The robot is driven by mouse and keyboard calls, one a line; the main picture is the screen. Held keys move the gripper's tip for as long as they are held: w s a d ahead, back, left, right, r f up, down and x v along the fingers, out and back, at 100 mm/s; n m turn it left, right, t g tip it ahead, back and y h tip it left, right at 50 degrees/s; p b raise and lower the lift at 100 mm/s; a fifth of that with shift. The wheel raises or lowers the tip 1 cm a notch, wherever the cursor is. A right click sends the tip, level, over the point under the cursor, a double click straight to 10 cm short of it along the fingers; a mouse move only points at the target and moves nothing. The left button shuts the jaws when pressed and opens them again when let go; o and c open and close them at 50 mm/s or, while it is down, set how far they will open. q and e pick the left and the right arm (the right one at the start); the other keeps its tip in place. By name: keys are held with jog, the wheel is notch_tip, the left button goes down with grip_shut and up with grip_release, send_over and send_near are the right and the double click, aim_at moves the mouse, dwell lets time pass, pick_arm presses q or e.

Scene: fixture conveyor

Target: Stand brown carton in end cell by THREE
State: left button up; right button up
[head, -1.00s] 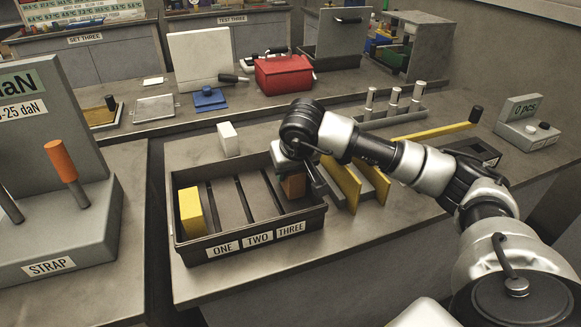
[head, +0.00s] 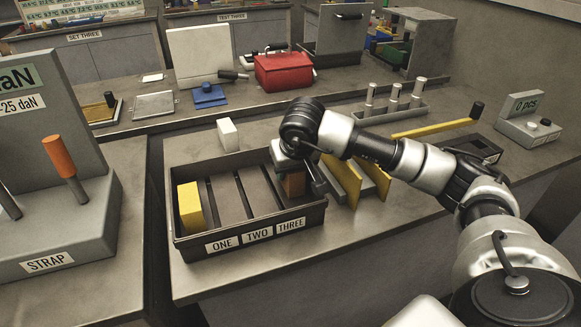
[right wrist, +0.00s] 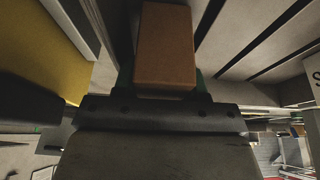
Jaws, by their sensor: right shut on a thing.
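The brown carton (head: 293,184) is in the right end cell of the black divided tray (head: 245,243), by the label THREE (head: 291,225). It looks upright. My right gripper (head: 292,170) is above that cell, shut on the carton. The right wrist view shows the carton (right wrist: 165,45) between the fingers, with green pads at its sides. Whether its base touches the tray floor is hidden. My left gripper is not in view.
A yellow block (head: 191,205) stands in the tray's left end cell. The cells between look empty. A white block (head: 228,135) stands behind the tray. Yellow upright plates (head: 345,180) stand close to its right side. A red box (head: 284,76) is farther back.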

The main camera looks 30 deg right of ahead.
jog(key=shift+f, duration=0.25)
jog(key=o, duration=1)
jog(key=shift+w+a+r, duration=0.1)
jog(key=shift+a, duration=0.05)
jog(key=shift+o, duration=0.2)
jog(key=shift+r, duration=0.5)
jog(key=v, duration=0.9)
jog(key=shift+s+f, duration=0.1)
jog(key=shift+s, duration=0.25)
jog(key=shift+s+a+r, duration=0.15)
jog(key=shift+a+r, duration=0.05)
jog(key=shift+r, duration=0.15)
